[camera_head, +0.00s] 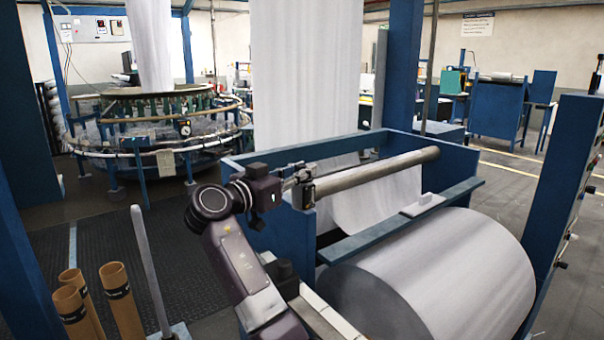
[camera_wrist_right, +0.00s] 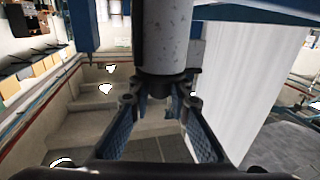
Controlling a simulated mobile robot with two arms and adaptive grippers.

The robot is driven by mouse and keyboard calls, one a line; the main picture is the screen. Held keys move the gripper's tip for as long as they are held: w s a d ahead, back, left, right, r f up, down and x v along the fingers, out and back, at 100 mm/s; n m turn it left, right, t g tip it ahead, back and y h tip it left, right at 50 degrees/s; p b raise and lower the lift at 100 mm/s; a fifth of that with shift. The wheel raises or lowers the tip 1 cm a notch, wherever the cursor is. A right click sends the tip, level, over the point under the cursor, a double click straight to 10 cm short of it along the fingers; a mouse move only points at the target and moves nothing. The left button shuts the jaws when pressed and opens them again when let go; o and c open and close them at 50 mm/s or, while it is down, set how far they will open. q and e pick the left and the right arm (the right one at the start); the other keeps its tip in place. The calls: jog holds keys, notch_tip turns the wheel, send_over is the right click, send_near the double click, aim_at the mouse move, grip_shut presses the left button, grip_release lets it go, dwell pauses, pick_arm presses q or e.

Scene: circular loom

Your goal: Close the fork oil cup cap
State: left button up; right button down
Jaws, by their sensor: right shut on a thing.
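My right gripper (camera_head: 301,178) is at the near left end of the steel roller (camera_head: 375,172) on the blue take-up frame. In the right wrist view my right gripper (camera_wrist_right: 160,105) has its two fingers angled in on a small dark piece (camera_wrist_right: 158,86) at the end of the grey speckled roller (camera_wrist_right: 165,40). The jaws are shut on this piece. It may be the fork oil cup cap, but it is mostly hidden between the fingertips, and I cannot tell whether it is open or closed. My left gripper is not in view.
The blue frame (camera_head: 245,153) surrounds the roller. A large white fabric roll (camera_head: 450,265) lies in front on the right. White fabric (camera_head: 304,70) hangs behind. The circular loom (camera_head: 155,130) stands back left. Several brown tubes (camera_head: 122,300) and a grey post (camera_head: 150,270) stand at front left.

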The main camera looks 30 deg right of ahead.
jog(key=shift+r, duration=0.1)
jog(key=c, duration=1.8)
grip_release()
jog(key=shift+o, duration=0.2)
jog(key=shift+a, duration=0.1)
jog(key=v, duration=1.2)
